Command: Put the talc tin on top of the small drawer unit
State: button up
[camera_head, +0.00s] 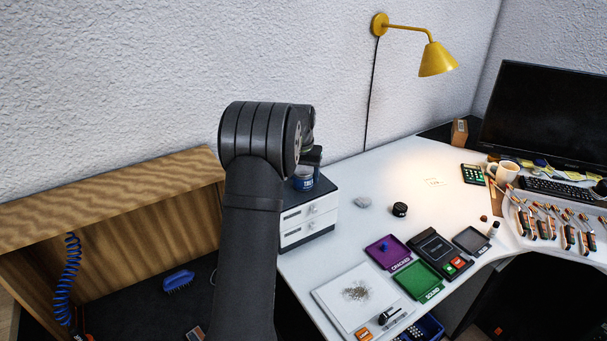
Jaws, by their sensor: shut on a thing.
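The talc tin (303,181) is a small blue tin with white lettering, at the top of the small drawer unit. My gripper (311,160) is shut on it from above; my own arm hides much of the gripper and its fingers. The small drawer unit (308,225) is white with two drawers, round knobs and a dark top, and stands at the left end of the white desk. The tin appears upright over the dark top. I cannot tell whether it touches the top or hangs just above it. My arm covers the unit's left part.
The white desk (345,190) is clear behind the unit. A grey lump (362,202) and a black round tin (400,209) lie to its right. Purple (388,252) and green (418,281) trays lie in front. A yellow wall lamp (437,60) hangs above.

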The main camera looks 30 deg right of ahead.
aim_at(302, 173)
jog(key=shift+f, duration=0.1)
jog(key=o, duration=1.1)
jog(key=shift+c, duration=0.2)
notch_tip(302, 173, up, 12)
jog(key=s+a, duration=0.1)
jog(key=shift+s+a, duration=0.15)
jog(key=shift+f, duration=0.1)
